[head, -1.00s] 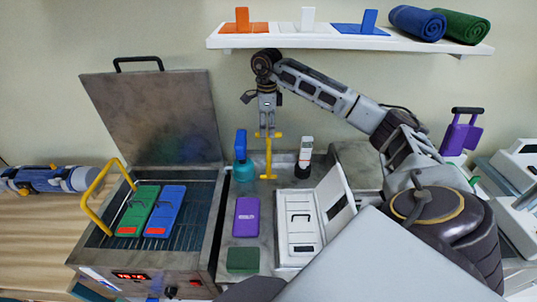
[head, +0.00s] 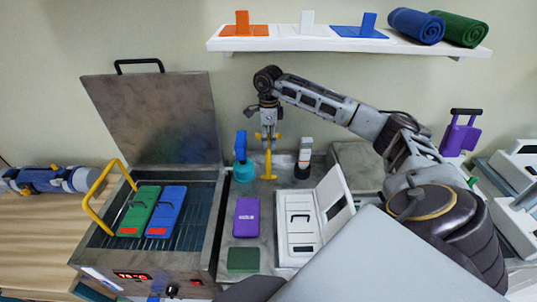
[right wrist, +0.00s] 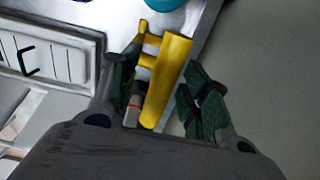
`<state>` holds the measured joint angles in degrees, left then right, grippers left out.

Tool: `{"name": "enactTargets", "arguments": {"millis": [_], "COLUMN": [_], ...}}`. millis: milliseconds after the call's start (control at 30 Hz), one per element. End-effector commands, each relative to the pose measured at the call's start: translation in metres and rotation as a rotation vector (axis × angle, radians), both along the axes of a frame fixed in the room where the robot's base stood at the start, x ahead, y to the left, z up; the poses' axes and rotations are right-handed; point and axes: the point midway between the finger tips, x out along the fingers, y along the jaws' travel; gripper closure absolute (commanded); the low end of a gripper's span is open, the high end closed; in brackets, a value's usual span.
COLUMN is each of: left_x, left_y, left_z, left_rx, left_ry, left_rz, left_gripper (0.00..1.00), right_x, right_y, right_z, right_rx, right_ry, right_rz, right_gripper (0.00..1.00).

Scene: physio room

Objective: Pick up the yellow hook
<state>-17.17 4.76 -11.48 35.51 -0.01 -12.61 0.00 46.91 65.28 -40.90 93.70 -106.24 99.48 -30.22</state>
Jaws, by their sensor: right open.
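The yellow hook (head: 268,162) stands upright on the grey counter, between the blue-topped teal bottle and a white and black bottle. It has short prongs near its top. My right gripper (head: 268,134) points down over its upper part. In the right wrist view the hook (right wrist: 168,82) lies between the two dark green fingers of my right gripper (right wrist: 155,92). The fingers are open, with a visible gap on the right finger's side. Contact with the left finger cannot be told. My left gripper is not in view.
The teal bottle (head: 242,166) stands close left of the hook, the white and black bottle (head: 304,158) close right. In front are a purple case (head: 246,217) and an open white box (head: 297,238). A metal tank (head: 205,245) with raised lid stands left. A shelf (head: 350,43) hangs above.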

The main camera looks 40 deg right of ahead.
Motion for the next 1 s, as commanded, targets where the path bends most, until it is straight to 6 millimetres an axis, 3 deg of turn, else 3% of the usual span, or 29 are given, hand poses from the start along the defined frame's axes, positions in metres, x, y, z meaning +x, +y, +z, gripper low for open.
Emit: {"name": "enactTargets", "arguments": {"millis": [600,1000], "left_x": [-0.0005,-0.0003], "left_y": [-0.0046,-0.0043], "left_z": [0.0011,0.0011], "left_rx": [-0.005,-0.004], "left_ry": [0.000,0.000], "left_rz": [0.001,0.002], "left_gripper": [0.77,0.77], "right_x": [0.0001,0.0001], "right_y": [0.0001,0.0001], "right_z": [-0.0082,-0.0081], "right_rx": [0.001,0.001], "right_ry": [-0.001,-0.001], "right_rz": [0.000,0.000], "right_gripper": [0.54,1.00]}}
